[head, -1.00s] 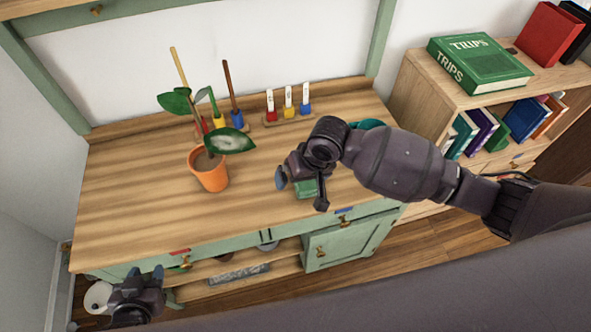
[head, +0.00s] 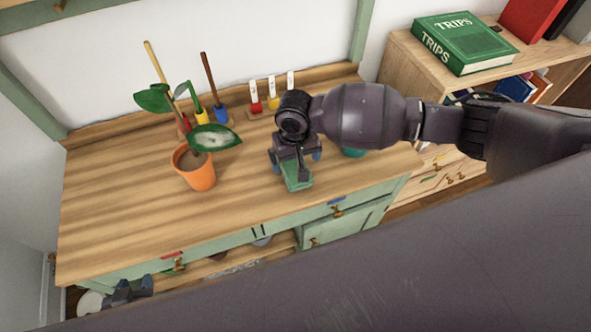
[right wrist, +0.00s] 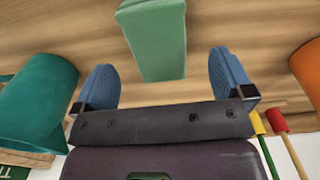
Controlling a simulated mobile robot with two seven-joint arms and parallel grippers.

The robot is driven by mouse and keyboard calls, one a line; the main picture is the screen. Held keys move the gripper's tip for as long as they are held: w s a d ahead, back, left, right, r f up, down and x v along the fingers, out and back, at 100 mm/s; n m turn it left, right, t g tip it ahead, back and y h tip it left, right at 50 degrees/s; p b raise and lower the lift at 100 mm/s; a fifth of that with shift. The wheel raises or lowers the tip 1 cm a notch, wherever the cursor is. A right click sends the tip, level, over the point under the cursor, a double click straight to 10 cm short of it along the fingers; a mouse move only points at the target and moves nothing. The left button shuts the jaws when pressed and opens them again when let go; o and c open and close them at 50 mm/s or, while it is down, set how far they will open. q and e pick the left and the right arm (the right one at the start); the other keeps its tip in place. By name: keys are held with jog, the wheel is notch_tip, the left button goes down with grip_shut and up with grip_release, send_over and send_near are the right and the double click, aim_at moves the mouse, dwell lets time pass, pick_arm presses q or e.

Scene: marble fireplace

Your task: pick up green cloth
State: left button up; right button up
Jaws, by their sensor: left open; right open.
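The green cloth (head: 297,177) looks like a small folded block on the wooden top of the dresser, near its front edge. In the right wrist view the green cloth (right wrist: 155,40) lies ahead, between the lines of the two blue fingers. My right gripper (head: 297,161) is open and points down just over the cloth; its wrist hides part of the cloth. In the right wrist view the open fingers (right wrist: 162,78) show a gap to the cloth on both sides. My left gripper (head: 132,288) is low at the bottom left, away from the cloth, open and partly cut off by my own body.
A teal cup (head: 353,152) stands close to the right of my right gripper, partly hidden. An orange pot with a plant (head: 195,168) stands to the left. Labelled markers (head: 272,92) and brushes stand behind. A bookshelf (head: 405,60) is at right. The dresser top's left front is clear.

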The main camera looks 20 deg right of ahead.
aim_at(296, 166)
notch_tip(296, 166, down, 5)
jog(key=shift+d+f+b, duration=0.1)
jog(key=shift+b, duration=0.35)
jog(key=c, duration=1)
jog(key=shift+w+r, duration=0.1)
jog(key=shift+r, duration=0.1)
notch_tip(296, 166, up, 20)
jog(key=p, duration=0.3)
jog(key=shift+f, duration=0.1)
